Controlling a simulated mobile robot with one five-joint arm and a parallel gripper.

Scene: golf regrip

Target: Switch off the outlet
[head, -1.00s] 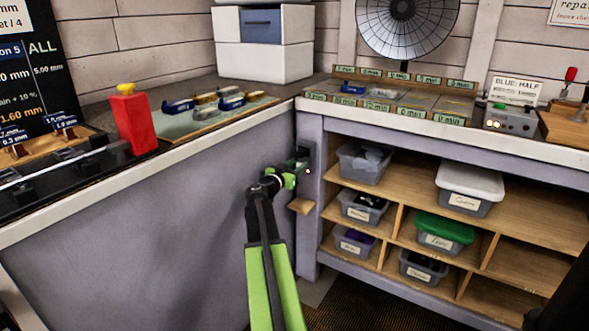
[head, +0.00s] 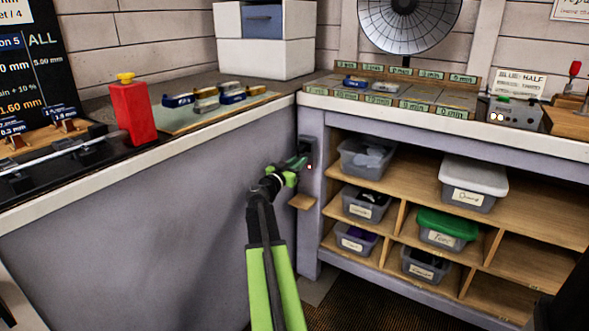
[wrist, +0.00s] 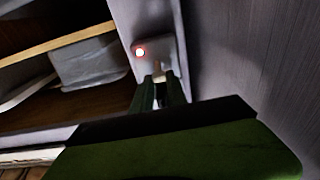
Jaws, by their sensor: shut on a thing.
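The outlet (head: 307,150) is a dark box on the bench's corner post, with a small red light low on its face. In the wrist view the outlet (wrist: 168,50) is a pale plate with a white-centred, red-rimmed light lit at its left. My gripper (head: 295,163) reaches up to the outlet from the lower left in the head view. In the wrist view my gripper's dark fingers (wrist: 158,84) are close together at the outlet's lower part. A small pale piece, seemingly the switch (wrist: 158,74), shows at their tips. The fingers partly hide it.
A small wooden ledge (head: 302,202) sticks out of the post just below my gripper. The shelf unit (head: 400,205) with several bins is to the right. The grey panel (head: 150,235) is to the left. Bench tops with tools are above.

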